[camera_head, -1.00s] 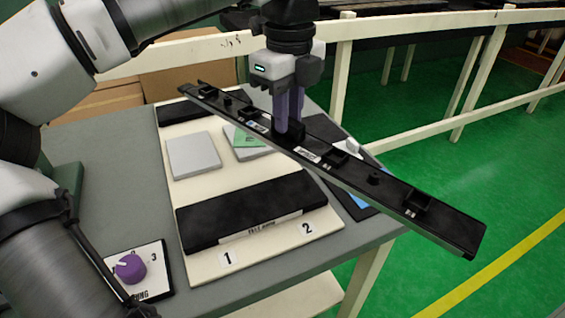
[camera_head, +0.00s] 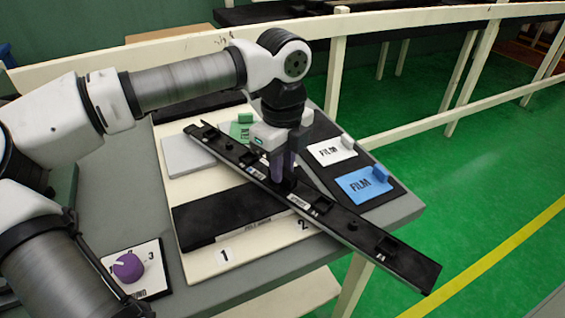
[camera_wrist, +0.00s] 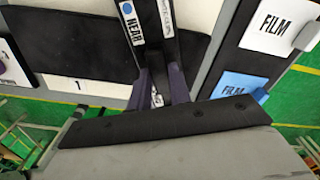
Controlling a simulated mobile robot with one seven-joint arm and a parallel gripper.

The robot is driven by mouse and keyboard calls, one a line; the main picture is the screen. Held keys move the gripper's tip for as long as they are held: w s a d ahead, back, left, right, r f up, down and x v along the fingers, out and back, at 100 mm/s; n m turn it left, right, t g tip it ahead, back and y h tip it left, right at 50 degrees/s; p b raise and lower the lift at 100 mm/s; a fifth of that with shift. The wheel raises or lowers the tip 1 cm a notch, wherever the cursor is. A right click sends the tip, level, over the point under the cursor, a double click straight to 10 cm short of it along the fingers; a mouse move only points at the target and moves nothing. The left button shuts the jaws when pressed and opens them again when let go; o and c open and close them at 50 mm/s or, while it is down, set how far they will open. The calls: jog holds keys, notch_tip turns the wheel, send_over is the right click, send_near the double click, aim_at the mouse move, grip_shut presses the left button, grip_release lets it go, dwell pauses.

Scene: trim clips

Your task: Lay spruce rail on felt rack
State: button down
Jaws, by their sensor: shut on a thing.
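My gripper (camera_head: 281,166) is shut on a long black rail (camera_head: 345,226) near its middle. The rail carries small clips and white labels, and lies diagonally in the head view, its near right end out past the table edge. It hangs over the right part of the black felt rack (camera_head: 215,214), which sits on a cream board. Whether the rail touches anything below cannot be told.
White (camera_head: 331,151) and blue (camera_head: 366,184) film cards lie on a black mat at right. A green card (camera_head: 240,131) and a grey block (camera_head: 187,157) sit behind the rack. A purple knob (camera_head: 128,267) is at front left. A cream railing runs behind the table.

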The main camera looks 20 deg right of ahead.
jog(key=shift+f, duration=0.1)
jog(key=shift+f+b, duration=0.15)
jog(key=shift+b, duration=0.15)
jog(key=c, duration=1.3)
grip_release()
jog(key=shift+r, duration=0.25)
notch_tip(320, 180, up, 12)
